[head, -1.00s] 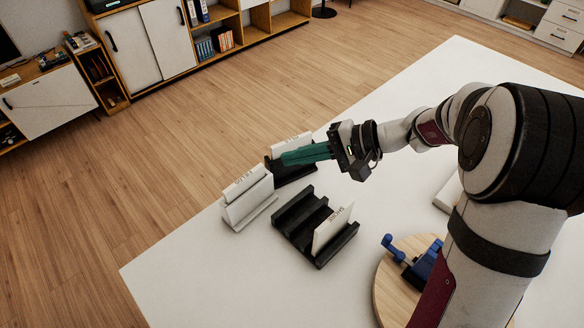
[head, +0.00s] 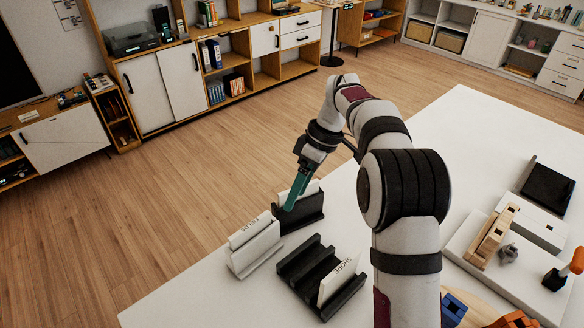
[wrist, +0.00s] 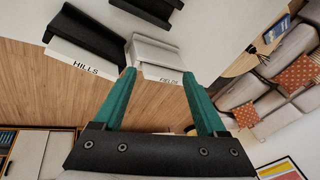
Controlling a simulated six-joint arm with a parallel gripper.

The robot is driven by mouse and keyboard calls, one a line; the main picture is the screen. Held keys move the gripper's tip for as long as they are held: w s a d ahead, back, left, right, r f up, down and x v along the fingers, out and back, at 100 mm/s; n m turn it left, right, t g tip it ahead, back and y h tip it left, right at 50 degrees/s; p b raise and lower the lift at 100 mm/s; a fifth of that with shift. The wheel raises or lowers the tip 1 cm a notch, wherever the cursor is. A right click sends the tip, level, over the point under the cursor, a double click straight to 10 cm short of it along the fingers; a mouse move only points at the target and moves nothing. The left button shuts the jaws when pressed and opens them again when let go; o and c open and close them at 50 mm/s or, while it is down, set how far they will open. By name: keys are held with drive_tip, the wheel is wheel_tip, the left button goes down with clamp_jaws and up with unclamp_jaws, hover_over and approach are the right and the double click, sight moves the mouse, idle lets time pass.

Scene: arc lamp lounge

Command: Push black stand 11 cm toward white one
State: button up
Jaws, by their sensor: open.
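A black stand (head: 305,213) with a white card stands near the table's far left edge. Its card reads HILLS (wrist: 86,64) in the wrist view. The white stand (head: 250,254), with a card reading FIELDS, stands just left of and nearer than it. A second black stand (head: 300,268), slotted and holding a SHORE card (head: 338,279), lies nearer the viewer. My gripper (head: 290,206) points down at the HILLS stand and hides part of it and its card; contact cannot be told. In the wrist view its teal fingers (wrist: 158,74) are apart, with nothing held between them.
The white table (head: 190,300) is clear left of the stands. A white board with a wooden block (head: 493,236) and small items lies at the right, with a blue clamp (head: 452,310) at the front. Beyond the table edge is wooden floor (head: 200,190).

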sight(299, 202)
drive_tip(key=w+a+n+t+h, duration=0.2)
drive_tip(key=w+n+h, duration=0.3)
drive_tip(key=w+n, duration=0.3)
drive_tip(key=n+t, duration=0.1)
drive_tip(key=n, duration=0.1)
drive_tip(key=shift+w+r+n, duration=0.3)
drive_tip(key=shift+w+r, duration=0.1)
drive_tip(key=f, duration=0.5)
drive_tip(key=d+f, duration=0.1)
drive_tip(key=f, duration=0.4)
drive_tip(key=w+d+f, duration=0.1)
drive_tip(key=f, duration=0.4)
drive_tip(key=shift+w+f, duration=0.1)
drive_tip(key=shift+f, duration=0.2)
clamp_jaws()
